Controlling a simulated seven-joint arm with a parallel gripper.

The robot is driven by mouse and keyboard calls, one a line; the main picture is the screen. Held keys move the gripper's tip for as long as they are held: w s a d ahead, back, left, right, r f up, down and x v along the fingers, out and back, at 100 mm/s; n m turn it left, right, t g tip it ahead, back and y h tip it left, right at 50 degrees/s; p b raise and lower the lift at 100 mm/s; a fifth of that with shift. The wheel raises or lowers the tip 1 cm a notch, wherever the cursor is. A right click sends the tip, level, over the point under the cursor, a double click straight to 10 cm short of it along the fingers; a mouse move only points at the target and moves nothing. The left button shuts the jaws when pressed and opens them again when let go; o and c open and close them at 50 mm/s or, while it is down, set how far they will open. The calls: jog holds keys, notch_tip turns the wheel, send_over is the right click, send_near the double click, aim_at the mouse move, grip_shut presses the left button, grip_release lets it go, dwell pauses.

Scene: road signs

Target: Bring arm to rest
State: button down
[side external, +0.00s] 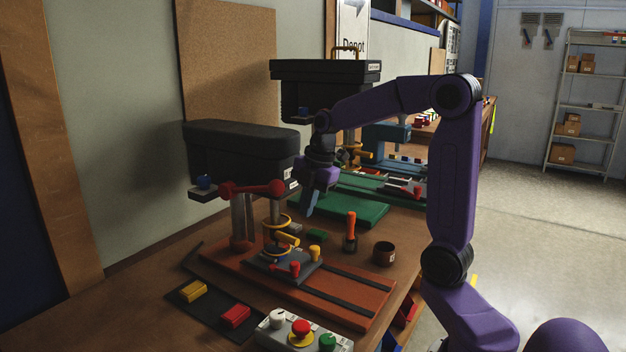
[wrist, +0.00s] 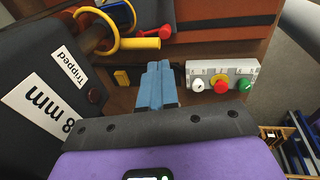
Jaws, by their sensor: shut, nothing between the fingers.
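My gripper (side external: 311,208) is purple with blue fingers and hangs over the workbench (side external: 130,285), pointing down. It is between the black-headed drill press (side external: 240,140) on the left and the blue machine (side external: 388,134) behind it. The fingertips are above the green plate (side external: 350,208) in the picture; how high is hard to tell. In the wrist view the blue fingers (wrist: 157,85) are pressed together with nothing between them. My purple arm reaches in from the right, with its elbow raised.
A control box (side external: 300,335) with white, red and green buttons stands at the bench's front. An orange-handled tool (side external: 350,232) and a dark cup (side external: 384,253) stand beside the red base plate (side external: 330,292). Yellow (side external: 193,291) and red (side external: 235,316) blocks lie front left. Open floor lies right.

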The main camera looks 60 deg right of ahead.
jog(key=a+v, duration=0.1)
jog(key=v, duration=0.6)
jog(key=s+a+f+m+g, duration=0.1)
jog(key=s+a+f, duration=0.25)
jog(key=a, duration=0.35)
jog(key=s+a+f+m, duration=0.1)
jog(key=s+a+f, duration=0.2)
jog(key=s+a, duration=0.25)
jog(key=s+a+f+m, duration=0.1)
jog(key=s+a+f, duration=0.1)
jog(key=s, duration=0.5)
jog(key=s+a+f+m+g, duration=0.1)
jog(key=s+a+f+m, duration=0.1)
jog(key=s+f, duration=0.3)
jog(key=s, duration=0.2)
jog(key=shift+s+a+h, duration=0.3)
jog(key=shift+s+a, duration=0.05)
jog(key=shift+s, duration=0.05)
